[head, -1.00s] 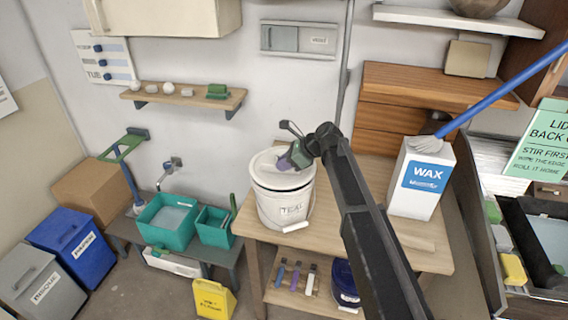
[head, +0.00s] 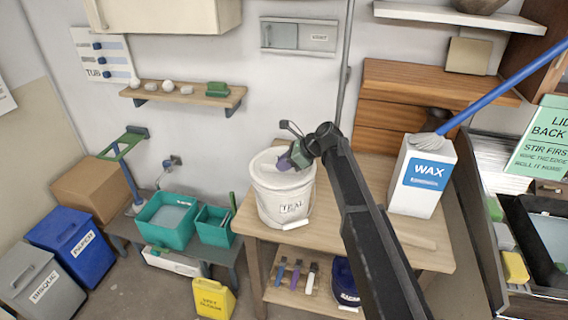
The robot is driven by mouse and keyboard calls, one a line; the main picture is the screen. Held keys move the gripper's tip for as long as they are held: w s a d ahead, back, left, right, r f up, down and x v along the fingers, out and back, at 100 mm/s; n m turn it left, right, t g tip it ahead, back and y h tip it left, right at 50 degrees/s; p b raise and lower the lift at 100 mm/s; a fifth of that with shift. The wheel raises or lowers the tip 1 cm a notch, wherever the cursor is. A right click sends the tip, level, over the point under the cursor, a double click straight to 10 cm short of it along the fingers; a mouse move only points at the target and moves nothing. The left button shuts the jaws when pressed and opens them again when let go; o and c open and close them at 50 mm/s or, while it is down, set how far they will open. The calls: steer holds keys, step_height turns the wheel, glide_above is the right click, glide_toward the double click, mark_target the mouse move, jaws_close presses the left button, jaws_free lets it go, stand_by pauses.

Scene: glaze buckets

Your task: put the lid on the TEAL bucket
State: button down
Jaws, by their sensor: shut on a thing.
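The white bucket labelled TEAL (head: 287,209) stands upright on the wooden table. The white lid (head: 266,169) lies over the bucket's mouth and appears about level, with no clear gap at its edge. My gripper (head: 284,163) is above the lid's middle and is shut on it. The fingers and the arm's end hide the grip and part of the far right rim. I cannot tell whether the lid is fully seated all round.
A white WAX container (head: 422,178) stands right of my arm on the table (head: 335,237). A blue-handled brush (head: 500,90) reaches over it. Teal tubs (head: 166,222) stand on a low bench at left. A dark blue bucket (head: 345,285) sits on the shelf below.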

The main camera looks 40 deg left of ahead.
steer(key=shift+f, duration=0.15)
stand_by(0.3)
steer(key=c, duration=0.6)
jaws_free()
step_height(320, 180, up, 7)
steer(key=p, duration=0.7)
steer(key=shift+c, duration=0.2)
jaws_close()
